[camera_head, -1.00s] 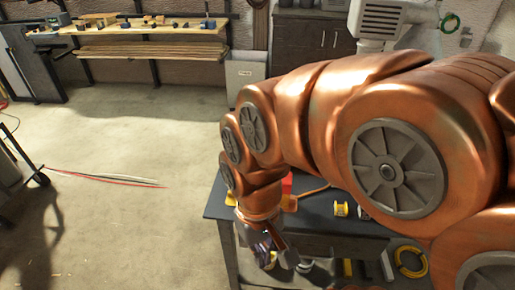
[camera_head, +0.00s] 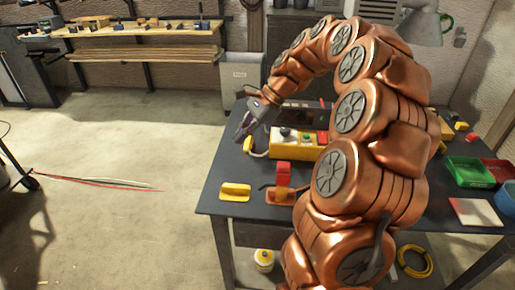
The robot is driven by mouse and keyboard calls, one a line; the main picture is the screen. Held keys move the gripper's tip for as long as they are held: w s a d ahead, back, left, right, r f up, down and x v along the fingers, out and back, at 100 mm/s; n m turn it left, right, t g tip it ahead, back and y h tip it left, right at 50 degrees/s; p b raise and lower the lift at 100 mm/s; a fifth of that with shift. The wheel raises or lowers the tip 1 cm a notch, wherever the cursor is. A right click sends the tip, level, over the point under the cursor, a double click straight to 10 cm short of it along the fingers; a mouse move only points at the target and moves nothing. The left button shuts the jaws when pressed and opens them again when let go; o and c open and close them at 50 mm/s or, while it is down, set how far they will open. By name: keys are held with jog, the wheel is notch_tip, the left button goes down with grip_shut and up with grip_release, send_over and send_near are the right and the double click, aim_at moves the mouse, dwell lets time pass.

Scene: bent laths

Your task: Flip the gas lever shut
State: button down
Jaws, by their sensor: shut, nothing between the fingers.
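A yellow control box (camera_head: 297,150) with dark and green knobs and a red part (camera_head: 322,137) stands on the dark bench (camera_head: 222,165). In front of it, a red and yellow upright piece (camera_head: 283,174) sits on an orange base (camera_head: 279,197) with a thin dark rod at its left. I cannot tell which of these parts is the gas lever, or its position. My gripper (camera_head: 241,133) is shut and empty, left of the control box and above the bench's left side, pointing down and left. My arm covers the right part of the box and base.
A yellow handled block (camera_head: 235,191) lies near the bench's front left. A green bin (camera_head: 468,171), a red bin (camera_head: 501,170) and a blue container (camera_head: 506,197) stand at the right. A lamp (camera_head: 412,25) overhangs the back.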

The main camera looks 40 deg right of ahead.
aim_at(247, 142)
jog(key=w+d+f+m+t+b, duration=0.1)
jog(key=d+f+m, duration=0.1)
jog(key=d, duration=0.5)
jog(key=w+d+f+m+t, duration=0.1)
jog(key=d+f+m+t, duration=0.1)
jog(key=d+m, duration=0.3)
jog(key=d, duration=0.3)
jog(key=shift+w+d+f+b, duration=0.25)
jog(key=shift+d+f+b, duration=0.05)
jog(key=shift+b, duration=0.05)
jog(key=shift+a, duration=0.1)
jog(key=p+x, duration=0.1)
jog(key=x, duration=0.9)
